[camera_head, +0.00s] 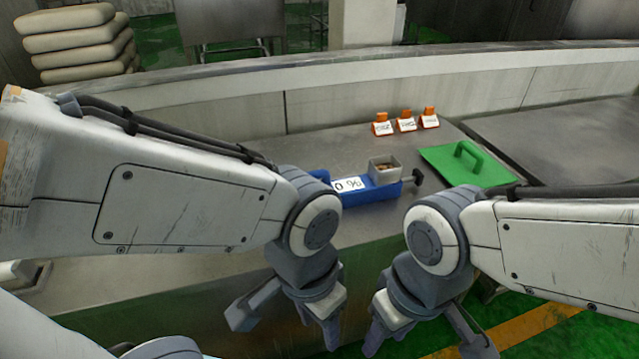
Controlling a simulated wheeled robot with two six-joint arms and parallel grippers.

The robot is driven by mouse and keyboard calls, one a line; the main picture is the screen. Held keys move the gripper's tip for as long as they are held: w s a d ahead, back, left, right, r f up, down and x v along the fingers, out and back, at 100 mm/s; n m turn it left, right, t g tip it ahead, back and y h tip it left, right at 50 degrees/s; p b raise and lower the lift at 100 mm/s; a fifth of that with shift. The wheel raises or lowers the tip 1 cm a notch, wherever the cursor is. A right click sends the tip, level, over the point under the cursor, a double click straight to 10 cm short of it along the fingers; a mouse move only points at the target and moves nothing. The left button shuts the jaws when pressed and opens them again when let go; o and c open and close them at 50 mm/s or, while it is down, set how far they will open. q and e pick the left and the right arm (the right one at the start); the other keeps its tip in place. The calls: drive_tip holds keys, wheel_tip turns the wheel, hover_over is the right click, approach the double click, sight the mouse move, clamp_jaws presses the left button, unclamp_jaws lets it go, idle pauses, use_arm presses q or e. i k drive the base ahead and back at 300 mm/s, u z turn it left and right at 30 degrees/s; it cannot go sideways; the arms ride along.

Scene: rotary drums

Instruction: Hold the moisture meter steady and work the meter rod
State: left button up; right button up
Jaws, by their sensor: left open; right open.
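The moisture meter (379,193) is a blue box on the grey counter, with a white label that reads "0 %" and a small grey cup (385,169) holding brown bits on top. The dark meter rod (413,178) sticks out of its right end with a black handle. My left arm covers part of the meter's left end. My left gripper (285,325) is open and empty, in front of the counter, below and left of the meter. My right gripper (425,335) is open and empty, in front of the counter, below the meter and to the right.
Several small orange-and-white tags (406,122) stand behind the meter. A green plate with a handle (466,165) lies to the right. A raised metal rim (330,98) runs behind the counter (300,150). Stacked sacks (75,43) are at the back left.

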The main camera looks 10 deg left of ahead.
sight(417, 177)
drive_tip(key=z, duration=2)
drive_tip(key=i, duration=2.7)
drive_tip(key=u, duration=3.4)
